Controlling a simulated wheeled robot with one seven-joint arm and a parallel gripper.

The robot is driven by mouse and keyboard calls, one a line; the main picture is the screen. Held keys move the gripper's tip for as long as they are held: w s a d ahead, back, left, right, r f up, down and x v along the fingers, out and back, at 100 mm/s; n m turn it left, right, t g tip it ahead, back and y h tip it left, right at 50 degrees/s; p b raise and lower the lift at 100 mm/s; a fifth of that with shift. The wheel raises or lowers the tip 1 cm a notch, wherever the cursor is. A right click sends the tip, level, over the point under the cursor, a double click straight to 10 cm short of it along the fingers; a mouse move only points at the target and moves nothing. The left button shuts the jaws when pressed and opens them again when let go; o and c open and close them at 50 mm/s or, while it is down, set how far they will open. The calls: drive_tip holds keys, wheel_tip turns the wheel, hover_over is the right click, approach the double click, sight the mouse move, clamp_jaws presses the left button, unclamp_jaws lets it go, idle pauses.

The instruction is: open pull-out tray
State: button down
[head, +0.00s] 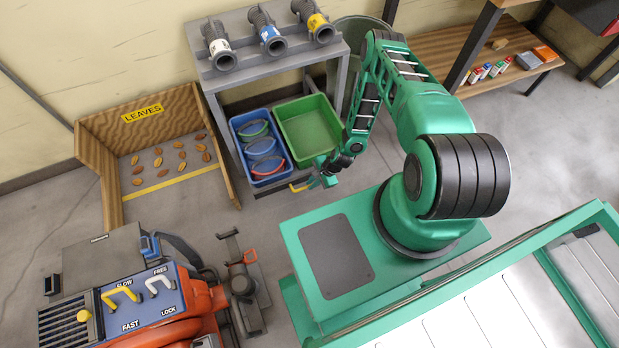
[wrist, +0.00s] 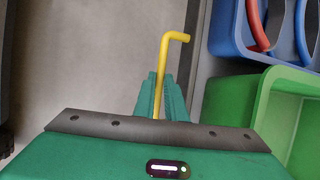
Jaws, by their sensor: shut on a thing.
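The pull-out tray is low under the grey rack (head: 279,67); the blue bin (head: 237,125) and the green bin (head: 309,124) hide most of it. Its yellow handle (head: 301,187) shows at the front, below the bins. My gripper (head: 325,178) is at the handle's right part, beside the green bin's front corner. In the wrist view, the green fingers of my gripper (wrist: 162,97) are shut around the yellow handle bar (wrist: 165,58), whose bent end sticks out beyond them. How far out the tray stands I cannot tell.
The blue bin holds several coloured curved pieces. Left of the rack is a wooden leaves bay (head: 148,147). An orange machine with a lever panel (head: 140,298) stands at the lower left. Grey floor (head: 200,221) is clear between the machine and the bay.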

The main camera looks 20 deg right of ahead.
drive_tip(key=shift+s, duration=2.65)
drive_tip(key=c, duration=1.8)
unclamp_jaws()
drive_tip(key=shift+w, duration=0.1)
drive_tip(key=v, duration=1)
drive_tip(key=shift+d+r, duration=0.15)
drive_tip(key=shift+r, duration=0.2)
